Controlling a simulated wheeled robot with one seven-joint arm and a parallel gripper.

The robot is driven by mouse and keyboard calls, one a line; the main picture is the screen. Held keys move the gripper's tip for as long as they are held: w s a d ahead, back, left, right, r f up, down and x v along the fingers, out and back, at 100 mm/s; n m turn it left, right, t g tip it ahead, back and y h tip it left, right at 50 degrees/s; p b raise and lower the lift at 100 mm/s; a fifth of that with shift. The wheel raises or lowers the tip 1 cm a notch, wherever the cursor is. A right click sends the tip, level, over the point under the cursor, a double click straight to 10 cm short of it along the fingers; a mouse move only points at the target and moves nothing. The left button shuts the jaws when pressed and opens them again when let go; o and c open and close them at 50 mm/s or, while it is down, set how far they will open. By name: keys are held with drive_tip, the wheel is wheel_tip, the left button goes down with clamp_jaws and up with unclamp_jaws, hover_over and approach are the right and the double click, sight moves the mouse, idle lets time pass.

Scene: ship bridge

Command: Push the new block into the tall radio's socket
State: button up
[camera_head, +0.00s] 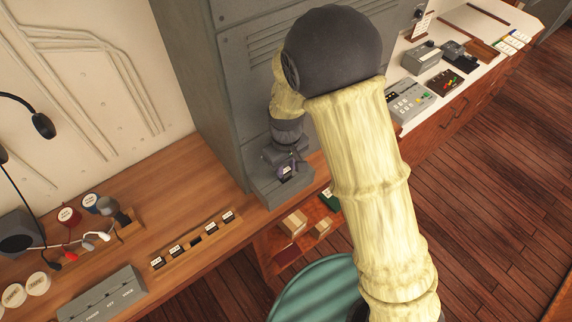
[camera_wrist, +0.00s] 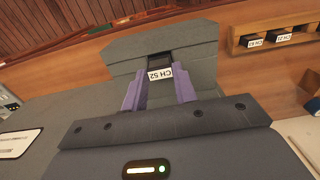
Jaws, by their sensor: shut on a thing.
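The tall radio (camera_head: 235,90) is a grey cabinet with a low grey ledge at its foot, standing on the wooden desk. The ledge (camera_wrist: 195,40) also shows in the wrist view. My gripper (camera_head: 287,170) is over this ledge, pointing down. In the wrist view its purple fingers (camera_wrist: 159,88) are shut on the new block (camera_wrist: 160,73), a small dark block with a white label that reads CH 52 upside down. The block is at a dark recess in the ledge. How deep it sits is hidden, and the socket's inside cannot be seen.
A wooden rack (camera_head: 178,257) on the desk holds several labelled blocks with one gap. A grey button box (camera_head: 103,296), tape rolls and a headset are at left. A shelf (camera_head: 290,250) with small boxes is below. A white counter with devices (camera_head: 410,100) is at right.

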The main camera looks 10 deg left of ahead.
drive_tip(key=shift+f+b, duration=0.45)
drive_tip(key=shift+f, duration=0.35)
idle(1.9)
drive_tip(key=o, duration=1)
drive_tip(key=shift+r, duration=0.1)
wheel_tip(320, 180, up, 17)
drive_tip(key=b, duration=0.4)
drive_tip(key=shift+r, duration=0.15)
drive_tip(key=shift+d, duration=0.1)
idle(0.3)
